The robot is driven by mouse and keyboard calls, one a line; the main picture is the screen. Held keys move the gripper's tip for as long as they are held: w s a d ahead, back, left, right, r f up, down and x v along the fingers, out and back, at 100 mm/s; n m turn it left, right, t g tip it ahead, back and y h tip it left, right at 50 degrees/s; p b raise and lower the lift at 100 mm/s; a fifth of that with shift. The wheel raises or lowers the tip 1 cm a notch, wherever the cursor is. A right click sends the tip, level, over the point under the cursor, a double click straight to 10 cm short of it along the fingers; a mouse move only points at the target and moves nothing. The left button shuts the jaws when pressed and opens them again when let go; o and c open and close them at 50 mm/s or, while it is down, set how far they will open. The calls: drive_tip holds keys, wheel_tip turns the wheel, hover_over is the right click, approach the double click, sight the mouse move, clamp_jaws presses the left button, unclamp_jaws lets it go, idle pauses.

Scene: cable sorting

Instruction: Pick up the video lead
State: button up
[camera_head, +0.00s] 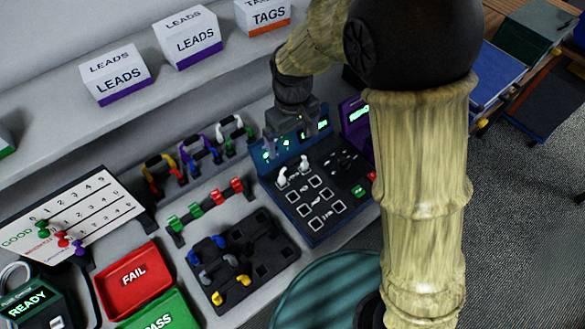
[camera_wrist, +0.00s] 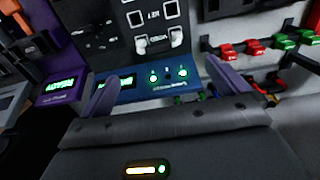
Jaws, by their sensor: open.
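My gripper (camera_head: 297,143) is open and empty above the back edge of the dark tester, in front of its blue display panel (camera_head: 283,150). In the wrist view its two fingers (camera_wrist: 160,85) stand apart with the blue panel between them. No lead in view is clearly marked as the video lead. Two white plugs (camera_head: 292,173) sit on the tester; in the wrist view white plugs (camera_wrist: 158,42) show beside a label that seems to read VIDEO, upside down. Coloured leads hang on a rack left of the gripper: yellow-red (camera_head: 158,170), blue-purple (camera_head: 200,143) and white (camera_head: 230,127).
Red and green clips (camera_head: 205,205) stand on a rail. A black socket block (camera_head: 265,262) holds blue, grey and yellow plugs. Red FAIL (camera_head: 133,280) and green PASS (camera_head: 160,312) trays lie front left. LEADS boxes (camera_head: 190,38) stand on the shelf above. A purple device (camera_head: 355,120) is right.

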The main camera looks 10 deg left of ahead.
sight(293, 162)
wheel_tip(293, 162, down, 9)
drive_tip(key=shift+p, duration=0.7)
drive_tip(key=shift+w+d+f+p, duration=0.1)
drive_tip(key=shift+f+p, duration=0.45)
drive_tip(key=shift+f, duration=0.75)
drive_tip(key=shift+w+f+p, duration=0.1)
drive_tip(key=shift+f+p, duration=0.4)
drive_tip(key=shift+f, duration=0.8)
drive_tip(key=c, duration=0.9)
drive_tip(key=shift+o, duration=0.2)
drive_tip(key=shift+r, duration=0.1)
